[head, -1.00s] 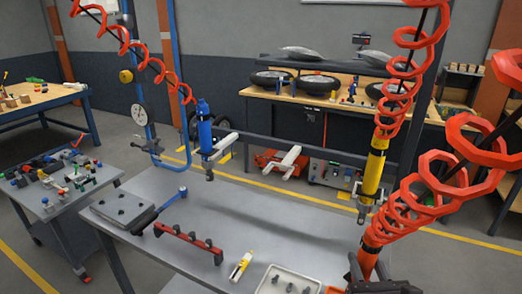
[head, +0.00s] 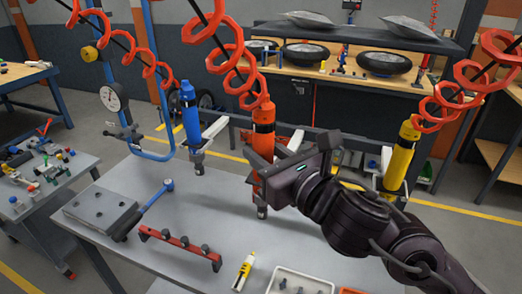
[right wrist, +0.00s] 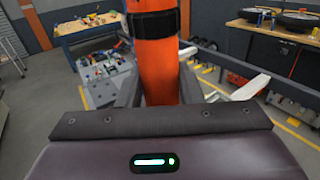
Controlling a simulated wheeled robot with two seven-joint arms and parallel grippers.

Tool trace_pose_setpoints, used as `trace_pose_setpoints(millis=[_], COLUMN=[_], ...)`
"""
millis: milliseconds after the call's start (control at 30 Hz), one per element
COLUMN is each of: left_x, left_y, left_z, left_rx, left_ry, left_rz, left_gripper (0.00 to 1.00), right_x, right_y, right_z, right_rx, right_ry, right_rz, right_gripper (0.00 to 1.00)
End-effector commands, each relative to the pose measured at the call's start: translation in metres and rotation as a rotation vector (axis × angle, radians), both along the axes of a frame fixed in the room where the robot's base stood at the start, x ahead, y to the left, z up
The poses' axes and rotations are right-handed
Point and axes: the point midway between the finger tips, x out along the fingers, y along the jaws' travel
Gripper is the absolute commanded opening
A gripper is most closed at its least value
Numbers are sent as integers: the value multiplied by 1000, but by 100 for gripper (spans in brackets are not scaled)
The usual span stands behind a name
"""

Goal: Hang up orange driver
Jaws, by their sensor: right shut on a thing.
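The orange driver (head: 262,150) hangs upright from a red coiled hose, its tip a little above the grey table. My right gripper (head: 264,172) is shut on the orange driver, coming in from the right. In the right wrist view the orange driver (right wrist: 155,65) stands between the fingers, with a black band around it. A white holder arm (head: 292,145) on the rail is just right of and behind the driver; the gripper partly hides it. The blue driver (head: 191,120) and yellow driver (head: 400,155) hang on either side. My left gripper is not in view.
On the table (head: 215,195) lie a red bar with knobs (head: 180,248), a grey plate (head: 100,212), a blue-ended wrench (head: 143,210), a yellow-white tool (head: 243,270) and a white tray (head: 300,280). Red hoses hang overhead. The table's middle is mostly clear.

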Motion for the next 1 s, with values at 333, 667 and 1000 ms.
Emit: trace_pose_setpoints(millis=[333, 667, 1000], left_x=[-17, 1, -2], left_y=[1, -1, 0], left_z=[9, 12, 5], left_rx=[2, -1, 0], left_ry=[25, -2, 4], left_rz=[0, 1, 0], left_gripper=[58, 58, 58], right_x=[32, 61, 92], right_y=[-12, -21, -31], right_z=[-7, -14, -14], right_rx=[2, 1, 1], right_ry=[3, -2, -2], right_rz=[-7, -7, -6], right_gripper=[0, 0, 0])
